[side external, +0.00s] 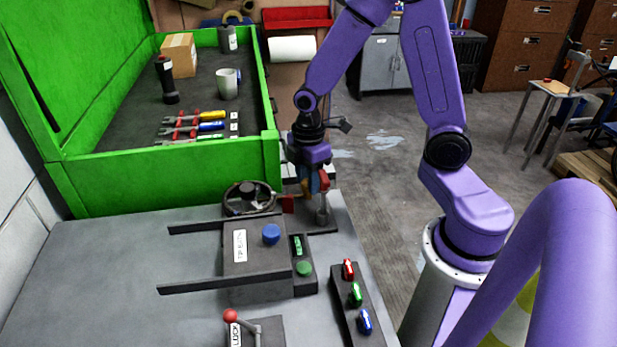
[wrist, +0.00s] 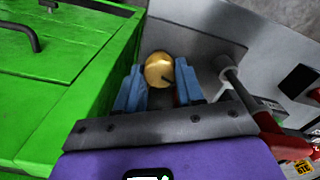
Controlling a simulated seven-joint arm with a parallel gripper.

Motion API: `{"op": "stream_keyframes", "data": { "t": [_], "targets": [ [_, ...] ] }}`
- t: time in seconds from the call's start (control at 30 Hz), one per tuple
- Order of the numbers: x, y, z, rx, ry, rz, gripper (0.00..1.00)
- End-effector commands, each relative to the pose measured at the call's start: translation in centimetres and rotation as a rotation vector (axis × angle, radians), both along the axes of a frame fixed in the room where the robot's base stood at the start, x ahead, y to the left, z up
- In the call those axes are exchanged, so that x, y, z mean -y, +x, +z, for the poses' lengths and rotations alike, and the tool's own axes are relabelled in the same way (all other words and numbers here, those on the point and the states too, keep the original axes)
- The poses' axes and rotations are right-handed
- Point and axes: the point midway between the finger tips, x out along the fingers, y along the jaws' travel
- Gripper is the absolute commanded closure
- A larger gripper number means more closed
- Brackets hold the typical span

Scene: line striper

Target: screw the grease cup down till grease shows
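The grease cup is a round brass-coloured cap (wrist: 158,70) with a small dark mark on it, seen from above in the wrist view. My gripper (wrist: 160,80) has its two blue fingers on either side of the cap, with what looks like a narrow gap at each side. In the side view my gripper (side external: 311,184) points down at the far right corner of the bench, and a bit of the brass colour (side external: 304,186) shows by the fingers. The cup's lower part and any grease are hidden.
A red-topped metal lever (side external: 323,205) stands close to the right of my fingers; its rod also shows in the wrist view (wrist: 240,92). A green-walled bed (side external: 170,185) lies just left. A black handwheel (side external: 249,198) and a box with a blue knob (side external: 271,234) are nearer.

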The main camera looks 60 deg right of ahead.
Motion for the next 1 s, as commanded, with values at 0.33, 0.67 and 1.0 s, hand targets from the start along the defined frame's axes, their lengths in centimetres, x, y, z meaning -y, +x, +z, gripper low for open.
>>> {"op": "stream_keyframes", "data": {
  "t": [0.33,0.67,1.0],
  "targets": [
    [-0.04,0.01,0.06,0.000,0.000,-0.081,0.93],
    [-0.04,0.03,0.07,0.000,0.001,-0.309,0.93],
    [-0.03,0.03,0.09,0.000,0.001,-0.499,0.93]
  ]
}}
